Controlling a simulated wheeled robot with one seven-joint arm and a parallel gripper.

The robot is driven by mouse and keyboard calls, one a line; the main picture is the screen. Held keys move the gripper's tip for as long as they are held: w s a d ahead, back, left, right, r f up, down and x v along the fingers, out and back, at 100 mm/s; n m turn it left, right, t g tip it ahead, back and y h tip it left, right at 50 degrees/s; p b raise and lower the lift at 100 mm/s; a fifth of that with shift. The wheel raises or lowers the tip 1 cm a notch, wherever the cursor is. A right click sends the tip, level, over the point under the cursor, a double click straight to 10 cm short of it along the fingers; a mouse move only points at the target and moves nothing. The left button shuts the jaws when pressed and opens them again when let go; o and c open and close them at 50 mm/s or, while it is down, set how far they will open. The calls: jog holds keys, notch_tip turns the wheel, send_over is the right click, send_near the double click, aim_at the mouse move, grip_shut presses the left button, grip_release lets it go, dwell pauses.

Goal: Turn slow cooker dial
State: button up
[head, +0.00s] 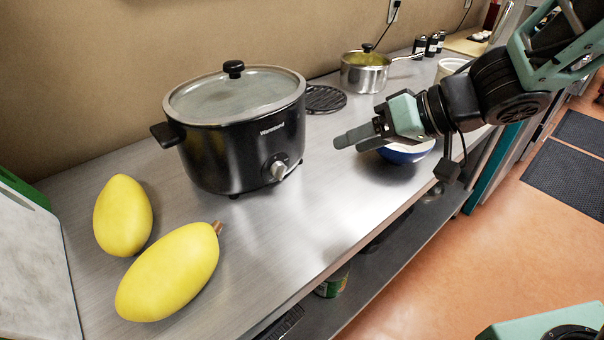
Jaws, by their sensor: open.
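A black slow cooker (236,155) with a glass lid and black lid knob stands upright on the steel counter. The gap between the fingers is hard to see from this side. The dial is fully in view.
Two yellow squashes (168,272) lie left of the cooker. A blue bowl (408,153) is partly hidden behind my gripper. A black trivet (325,99) and a steel pot (365,73) stand behind. The counter (300,235) in front of the cooker is clear up to its edge.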

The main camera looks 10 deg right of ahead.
aim_at(285, 170)
jog(key=b+x, duration=0.3)
jog(key=x, duration=1.3)
jog(key=shift+w+a+b, duration=0.2)
jog(key=shift+a+b, duration=0.1)
jog(key=shift+b, duration=0.1)
jog(key=c, duration=1)
